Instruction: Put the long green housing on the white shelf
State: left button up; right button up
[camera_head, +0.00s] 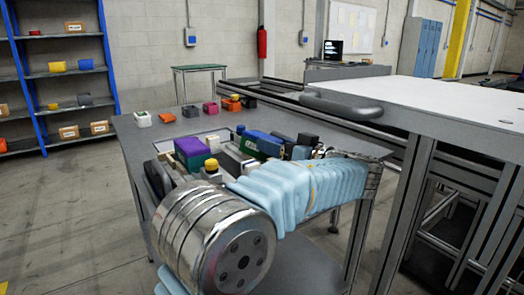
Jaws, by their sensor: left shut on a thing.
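A long block with a green side (251,147) and a blue top lies among other parts at the middle of the grey table. I take its green part for the long green housing; it is small and partly covered. My left arm, in a light blue sleeve, crosses the front of the table. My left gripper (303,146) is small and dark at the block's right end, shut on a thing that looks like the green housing. Its fingertips are mostly hidden. The white shelf is probably the broad white surface (440,95) at the right. My right gripper is not in view.
The grey table (135,140) holds a purple block (191,146), a white part (142,119) and several small coloured parts. A rounded grey bar (342,107) runs along the white surface's near left edge. Blue-framed racks (40,75) stand at the far left. Open floor lies left.

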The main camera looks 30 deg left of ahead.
pick_arm(q)
jog(key=shift+d+f, duration=0.1)
jog(key=shift+f, duration=0.15)
jog(key=shift+c, duration=0.5)
jog(key=shift+w+r, duration=0.1)
